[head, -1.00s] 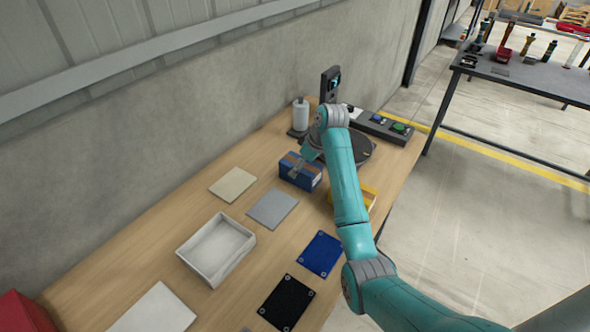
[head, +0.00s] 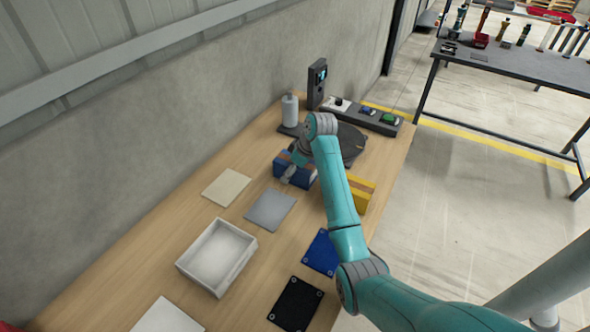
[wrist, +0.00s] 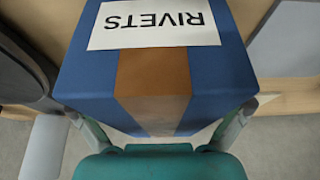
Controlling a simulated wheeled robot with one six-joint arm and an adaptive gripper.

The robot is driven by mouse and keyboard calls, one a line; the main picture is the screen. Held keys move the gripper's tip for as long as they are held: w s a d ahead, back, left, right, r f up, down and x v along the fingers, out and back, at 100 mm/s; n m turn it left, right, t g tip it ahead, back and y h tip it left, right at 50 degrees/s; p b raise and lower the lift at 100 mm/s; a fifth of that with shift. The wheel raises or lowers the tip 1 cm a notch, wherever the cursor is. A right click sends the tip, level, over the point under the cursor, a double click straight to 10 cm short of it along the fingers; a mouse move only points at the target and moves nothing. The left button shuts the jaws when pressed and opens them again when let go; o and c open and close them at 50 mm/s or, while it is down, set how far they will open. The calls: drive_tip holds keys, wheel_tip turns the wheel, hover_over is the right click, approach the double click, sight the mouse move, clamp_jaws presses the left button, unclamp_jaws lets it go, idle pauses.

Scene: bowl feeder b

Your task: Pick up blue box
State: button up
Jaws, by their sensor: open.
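The blue box (head: 279,170) stands on the wooden bench, partly hidden by my gripper (head: 291,174) in the head view. In the wrist view the blue box (wrist: 215,75) fills most of the picture, with a brown tape strip and a white RIVETS label that reads upside down. My gripper (wrist: 162,115) is open, with one finger on each side of the box's near end. I cannot tell whether the fingers touch it.
A yellow bin (head: 357,200) stands right of the blue box and the dark round feeder (head: 353,146) behind it. Flat pads and a white tray (head: 217,257) lie nearer.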

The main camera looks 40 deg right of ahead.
drive_tip(key=shift+s+f, duration=0.1)
drive_tip(key=shift+f, duration=0.1)
drive_tip(key=c, duration=1.5)
